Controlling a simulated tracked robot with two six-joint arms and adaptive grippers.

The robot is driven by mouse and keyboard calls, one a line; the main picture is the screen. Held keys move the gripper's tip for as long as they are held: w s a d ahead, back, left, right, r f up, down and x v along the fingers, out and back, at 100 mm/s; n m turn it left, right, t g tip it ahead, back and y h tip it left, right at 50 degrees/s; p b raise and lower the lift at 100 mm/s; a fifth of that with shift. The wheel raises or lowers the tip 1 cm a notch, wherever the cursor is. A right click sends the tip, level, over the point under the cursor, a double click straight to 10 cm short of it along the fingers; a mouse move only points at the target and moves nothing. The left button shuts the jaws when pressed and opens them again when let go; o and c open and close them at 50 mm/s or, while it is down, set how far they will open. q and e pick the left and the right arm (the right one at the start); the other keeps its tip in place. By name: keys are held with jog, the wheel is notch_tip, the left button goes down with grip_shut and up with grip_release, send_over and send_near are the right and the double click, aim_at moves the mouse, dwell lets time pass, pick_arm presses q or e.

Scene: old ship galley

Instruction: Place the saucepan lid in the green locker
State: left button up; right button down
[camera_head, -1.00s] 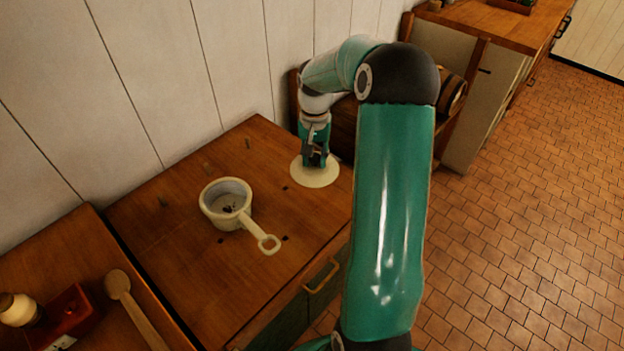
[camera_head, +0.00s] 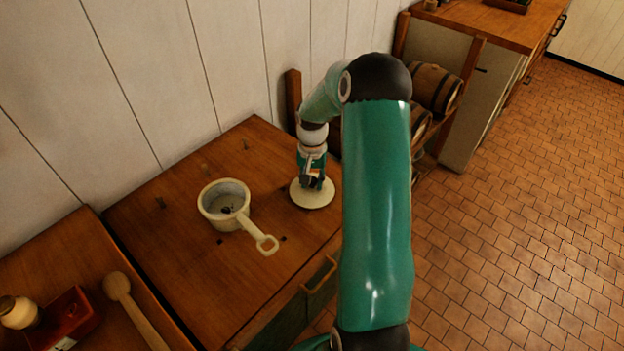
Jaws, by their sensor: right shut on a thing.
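The pale, round saucepan lid (camera_head: 312,198) is at the right part of the wooden worktop, right of the saucepan. My right gripper (camera_head: 312,183) points down at the lid's middle and is shut on it; the fingers hide the lid's knob. I cannot tell whether the lid touches the wood or hangs just above it. A dark green front (camera_head: 288,326) shows below the worktop's front edge, with a yellowish handle (camera_head: 320,276); it may be the green locker, and most of it is hidden. My left gripper is not in view.
A cream saucepan (camera_head: 225,204) stands on the wooden worktop (camera_head: 190,270), its handle pointing to the front right. A wooden spoon (camera_head: 135,307), a red box (camera_head: 68,318) and a jar (camera_head: 18,312) are at lower left. Barrels (camera_head: 435,88) sit in a rack behind my arm. Tiled floor is clear at right.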

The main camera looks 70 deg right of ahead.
aim_at(313, 180)
jog(key=c, duration=0.8)
grip_release()
jog(key=shift+c, duration=0.2)
notch_tip(313, 180, up, 12)
jog(key=shift+b, duration=0.4)
